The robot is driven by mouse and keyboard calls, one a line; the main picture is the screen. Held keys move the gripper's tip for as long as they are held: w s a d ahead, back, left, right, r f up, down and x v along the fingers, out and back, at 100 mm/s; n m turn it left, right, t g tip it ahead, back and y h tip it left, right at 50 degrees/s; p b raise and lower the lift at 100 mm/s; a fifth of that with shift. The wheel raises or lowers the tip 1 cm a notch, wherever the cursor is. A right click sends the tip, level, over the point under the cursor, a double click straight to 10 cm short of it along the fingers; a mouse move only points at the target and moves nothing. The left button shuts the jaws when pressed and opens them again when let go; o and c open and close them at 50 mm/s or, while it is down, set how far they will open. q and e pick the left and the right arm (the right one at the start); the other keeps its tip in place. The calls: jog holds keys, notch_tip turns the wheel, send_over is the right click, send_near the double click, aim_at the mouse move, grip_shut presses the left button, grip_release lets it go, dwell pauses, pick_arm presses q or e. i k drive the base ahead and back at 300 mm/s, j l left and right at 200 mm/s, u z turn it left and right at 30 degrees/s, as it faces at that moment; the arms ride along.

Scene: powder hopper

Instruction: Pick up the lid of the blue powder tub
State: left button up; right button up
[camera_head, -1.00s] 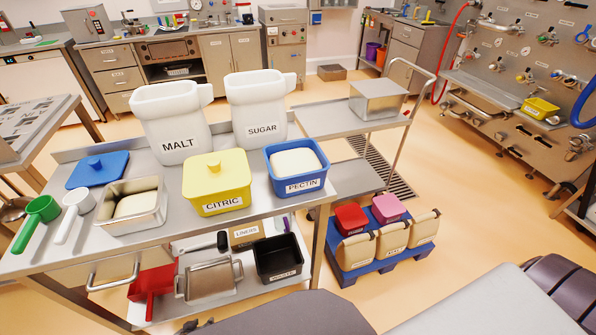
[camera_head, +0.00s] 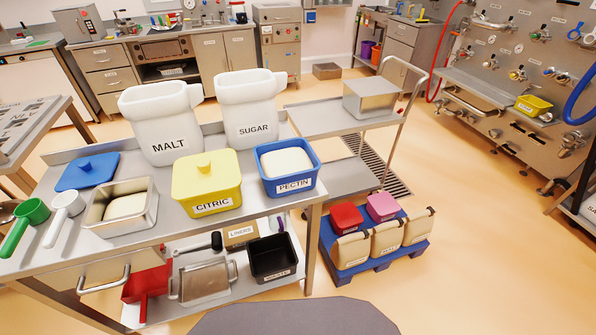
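The blue powder tub (camera_head: 290,187), labelled PECTIN, stands open at the table's right end with white powder inside. A yellow tub (camera_head: 207,187) labelled CITRIC stands to its left with its yellow lid on. Neither of my grippers shows in the head view.
White MALT (camera_head: 166,125) and SUGAR (camera_head: 250,112) containers stand behind. A blue pallet with sacks (camera_head: 375,255) is right of the table.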

aim_at(99, 169)
jog(key=u, duration=1.45)
